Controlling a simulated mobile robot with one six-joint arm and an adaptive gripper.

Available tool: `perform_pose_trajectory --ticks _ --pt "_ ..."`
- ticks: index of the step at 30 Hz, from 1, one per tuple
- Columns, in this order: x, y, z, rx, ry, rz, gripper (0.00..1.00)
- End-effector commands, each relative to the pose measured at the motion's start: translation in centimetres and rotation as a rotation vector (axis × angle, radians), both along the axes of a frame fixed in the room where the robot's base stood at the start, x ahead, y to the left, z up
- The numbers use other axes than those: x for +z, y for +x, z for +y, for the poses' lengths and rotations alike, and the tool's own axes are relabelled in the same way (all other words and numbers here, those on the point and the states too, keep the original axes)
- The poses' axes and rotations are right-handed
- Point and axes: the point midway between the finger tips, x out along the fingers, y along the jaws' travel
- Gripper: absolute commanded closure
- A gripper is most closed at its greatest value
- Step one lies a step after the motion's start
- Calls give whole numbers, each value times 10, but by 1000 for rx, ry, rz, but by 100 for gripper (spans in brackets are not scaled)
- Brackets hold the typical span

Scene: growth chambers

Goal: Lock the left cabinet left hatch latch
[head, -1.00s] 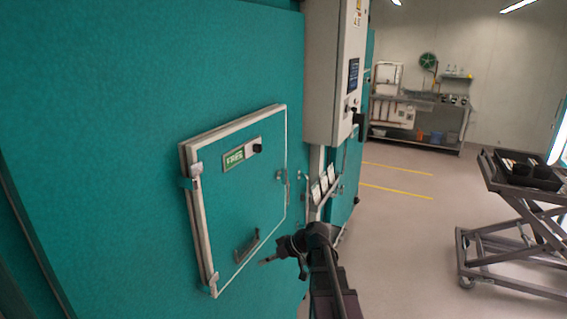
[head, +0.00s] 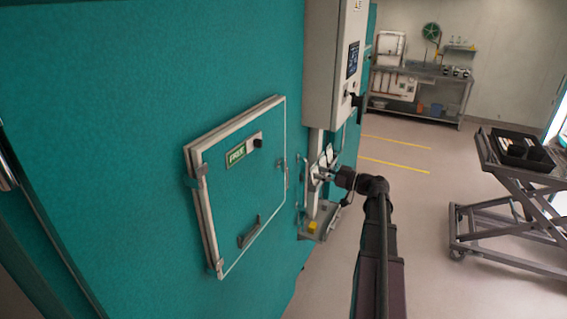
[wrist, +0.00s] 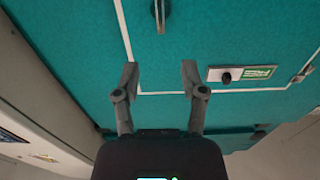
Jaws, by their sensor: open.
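The hatch (head: 238,200) is a teal panel with pale trim on the teal cabinet in the head view. It looks closed. In the head view my gripper (head: 319,173) is right of the hatch.
The hatch carries a green label (head: 237,153) with a black knob, and a lower handle (head: 249,232). A grey control box (head: 333,65) hangs on a post right of the hatch. A cart (head: 515,180) stands at the right. The floor between is clear.

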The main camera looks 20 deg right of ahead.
Motion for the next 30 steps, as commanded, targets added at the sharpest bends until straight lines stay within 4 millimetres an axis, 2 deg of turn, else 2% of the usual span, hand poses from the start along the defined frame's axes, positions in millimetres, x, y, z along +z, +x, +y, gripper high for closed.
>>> perform_pose_trajectory --ticks 8,14,30 --pt "0 2 2 2 0 1 46" --pt "0 11 9 3 0 3 46" --pt "0 68 54 5 0 3 46"
